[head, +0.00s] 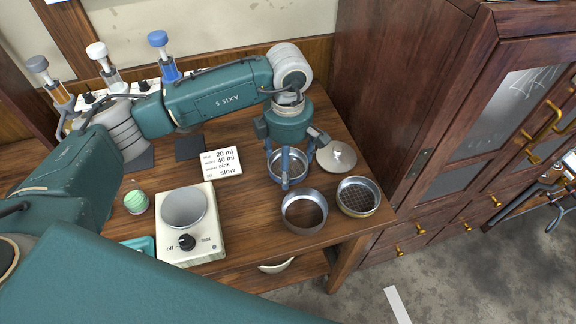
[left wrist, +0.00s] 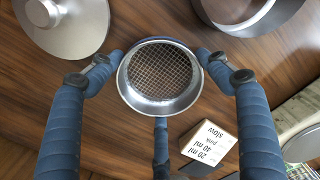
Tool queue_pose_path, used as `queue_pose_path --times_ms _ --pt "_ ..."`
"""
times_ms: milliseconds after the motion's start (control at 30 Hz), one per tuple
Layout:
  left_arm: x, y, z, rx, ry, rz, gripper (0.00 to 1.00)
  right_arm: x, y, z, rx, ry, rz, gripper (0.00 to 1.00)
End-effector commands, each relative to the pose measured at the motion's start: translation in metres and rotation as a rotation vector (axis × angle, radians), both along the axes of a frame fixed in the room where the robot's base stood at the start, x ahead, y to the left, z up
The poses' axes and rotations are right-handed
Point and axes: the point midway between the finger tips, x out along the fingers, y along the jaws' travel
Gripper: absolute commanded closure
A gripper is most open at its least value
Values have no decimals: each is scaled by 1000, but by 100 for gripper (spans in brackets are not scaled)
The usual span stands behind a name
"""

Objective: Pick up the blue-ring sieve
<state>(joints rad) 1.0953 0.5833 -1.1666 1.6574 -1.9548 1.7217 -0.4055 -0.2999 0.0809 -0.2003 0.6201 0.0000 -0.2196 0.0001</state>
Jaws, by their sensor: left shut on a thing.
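The blue-ring sieve (left wrist: 160,72) is a round metal sieve with a wire mesh, and a dark blue edge shows on its far rim in the left wrist view. In the head view the sieve (head: 297,170) is partly hidden by my fingers. My left gripper (head: 286,168) points down over it, with its blue fingers around the rim. In the left wrist view the gripper (left wrist: 160,80) is shut on the sieve. I cannot tell whether the sieve is clear of the table. My right gripper is not in view.
A metal ring (head: 303,229), a second mesh sieve (head: 358,197) and a round lid (head: 336,156) stand close by on the right. The wooden cabinet (head: 420,90) bounds the right.

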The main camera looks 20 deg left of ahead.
Motion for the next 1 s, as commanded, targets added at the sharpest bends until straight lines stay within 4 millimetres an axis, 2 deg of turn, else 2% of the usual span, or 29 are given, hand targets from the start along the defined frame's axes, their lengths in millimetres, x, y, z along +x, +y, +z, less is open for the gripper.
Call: queue_pose_path --times_ms 167,367,567,800,1000 --pt "1 0 3 -1 -2 0 52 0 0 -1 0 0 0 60" --pt "2 0 23 -1 -5 0 52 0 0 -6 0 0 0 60" --pt "2 -1 71 -2 -9 0 52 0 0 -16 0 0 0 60" --pt "1 -1 141 -2 -6 0 52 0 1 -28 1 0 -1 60" --pt "1 0 182 1 -4 0 52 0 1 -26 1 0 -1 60"
